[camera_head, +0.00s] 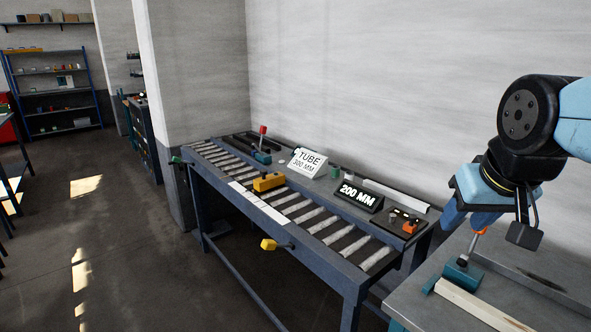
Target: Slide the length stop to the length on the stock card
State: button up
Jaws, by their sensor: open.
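A white card (307,163) reading "TUBE" and, in smaller print, apparently "300 MM" leans at the back of the roller bench. A black sign (361,198) reading "200 MM" stands to its right. A yellow block (268,182), which looks like the length stop, sits on the rollers beside a white strip (259,203) along the front rail. A yellow knob (269,244) sticks out from the bench front below it.
The roller bench (335,272) runs along the wall. A teal clamp with a red handle (263,133) stands at its back. A dark tray (402,222) with small parts sits at its right end. The grey right bench (545,300) holds a wooden bar (478,305). The floor at left is clear.

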aim_at(268, 182)
jog(key=u, duration=1.1)
jog(key=i, duration=0.1)
jog(key=z, duration=2.65)
jog(key=k, duration=1.25)
jog(key=u, duration=1.8)
jog(key=i, duration=1)
